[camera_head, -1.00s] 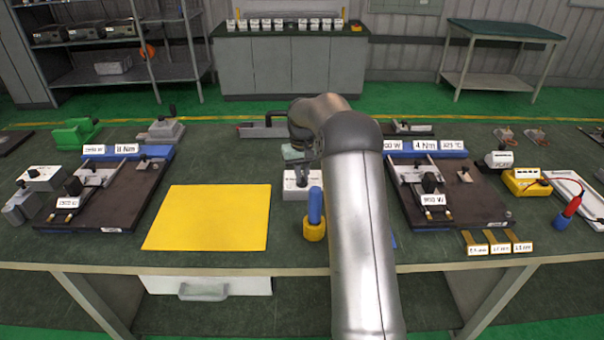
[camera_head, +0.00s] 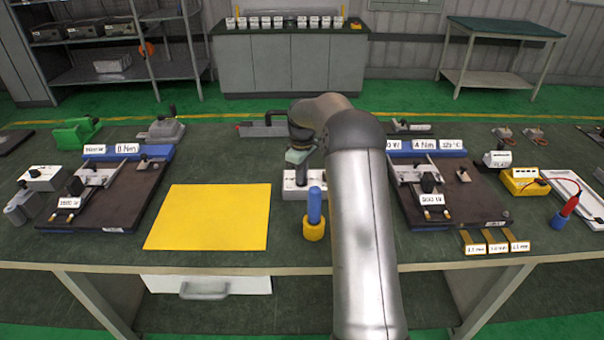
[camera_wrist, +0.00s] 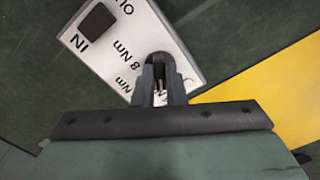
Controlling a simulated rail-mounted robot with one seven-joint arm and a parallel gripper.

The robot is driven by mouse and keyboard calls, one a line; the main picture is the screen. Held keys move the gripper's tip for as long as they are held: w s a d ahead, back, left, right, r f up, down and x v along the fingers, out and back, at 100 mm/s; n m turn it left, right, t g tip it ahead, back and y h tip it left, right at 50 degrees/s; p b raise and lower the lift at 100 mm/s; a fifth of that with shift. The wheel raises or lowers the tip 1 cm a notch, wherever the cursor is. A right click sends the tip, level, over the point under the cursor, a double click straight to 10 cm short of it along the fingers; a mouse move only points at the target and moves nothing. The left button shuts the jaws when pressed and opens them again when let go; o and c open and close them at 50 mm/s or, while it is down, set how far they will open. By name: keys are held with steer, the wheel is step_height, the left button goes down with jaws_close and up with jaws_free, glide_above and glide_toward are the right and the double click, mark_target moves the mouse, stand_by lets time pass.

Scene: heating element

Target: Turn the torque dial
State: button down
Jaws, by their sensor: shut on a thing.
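The white torque box (camera_head: 290,190) stands on the green table behind the blue-handled tool, partly hidden by my arm. In the wrist view the box (camera_wrist: 115,45) shows "IN", part of "OU", "8 Nm" and another "Nm" label. A dark square knob (camera_wrist: 97,21) sits by the "IN" label. The dark torque dial (camera_wrist: 162,58) is between the fingertips of my gripper (camera_wrist: 160,78), which is shut on it. In the head view my gripper (camera_head: 301,174) is over the box; the fingers hide most of the dial.
A blue-handled tool in a yellow holder (camera_head: 314,228) stands just in front of the box. A yellow sheet (camera_head: 210,217) lies to the left. Dark fixture boards (camera_head: 110,197) and (camera_head: 470,203) stand on either side.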

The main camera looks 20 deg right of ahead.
stand_by(0.4)
steer(key=c, duration=1.5)
jaws_free()
steer(key=shift+r, duration=0.15)
step_height(320, 180, up, 17)
steer(key=shift+r, duration=0.1)
